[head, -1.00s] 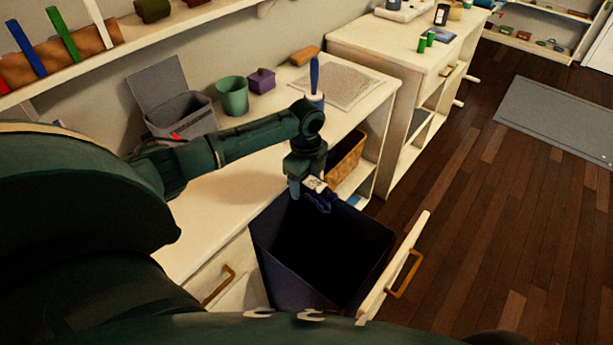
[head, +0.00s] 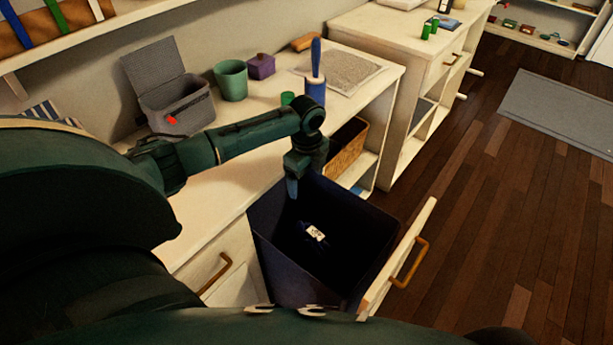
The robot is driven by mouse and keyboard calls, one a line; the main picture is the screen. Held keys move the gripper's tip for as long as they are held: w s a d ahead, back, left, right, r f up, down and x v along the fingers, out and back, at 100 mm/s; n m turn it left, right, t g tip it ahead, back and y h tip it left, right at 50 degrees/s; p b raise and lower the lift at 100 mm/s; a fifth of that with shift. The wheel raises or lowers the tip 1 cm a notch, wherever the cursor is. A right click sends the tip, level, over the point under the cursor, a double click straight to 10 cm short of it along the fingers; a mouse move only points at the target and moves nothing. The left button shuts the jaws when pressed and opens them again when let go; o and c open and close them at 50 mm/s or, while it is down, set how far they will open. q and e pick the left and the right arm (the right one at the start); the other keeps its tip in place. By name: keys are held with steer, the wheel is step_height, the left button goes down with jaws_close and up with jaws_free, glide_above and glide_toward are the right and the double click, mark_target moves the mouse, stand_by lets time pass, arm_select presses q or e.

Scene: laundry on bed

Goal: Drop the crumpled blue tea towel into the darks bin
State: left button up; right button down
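The darks bin (head: 263,262) is a dark blue, open-topped bin in a pulled-out cabinet section. The crumpled blue tea towel (head: 306,240) is inside the bin, a dark bundle with a white printed patch. Shadow makes it hard to tell whether it is resting on the bottom or still falling. My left gripper (head: 300,184) points down over the bin's back left rim, above and apart from the towel. It has let go; one finger shows clearly, the other is hard to make out. My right gripper is not in view.
The white counter holds a grey lidded box (head: 180,108), a green cup (head: 231,80), a purple pot (head: 261,66) and a blue-handled brush (head: 316,75). A wicker basket (head: 346,150) sits under it. The pulled-out front panel (head: 400,258) stands right of the bin.

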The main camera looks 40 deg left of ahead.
arm_select(q)
steer(key=shift+o, duration=0.5)
steer(key=shift+r, duration=0.1)
step_height(320, 180, up, 13)
steer(key=shift+s, duration=0.1)
stand_by(0.5)
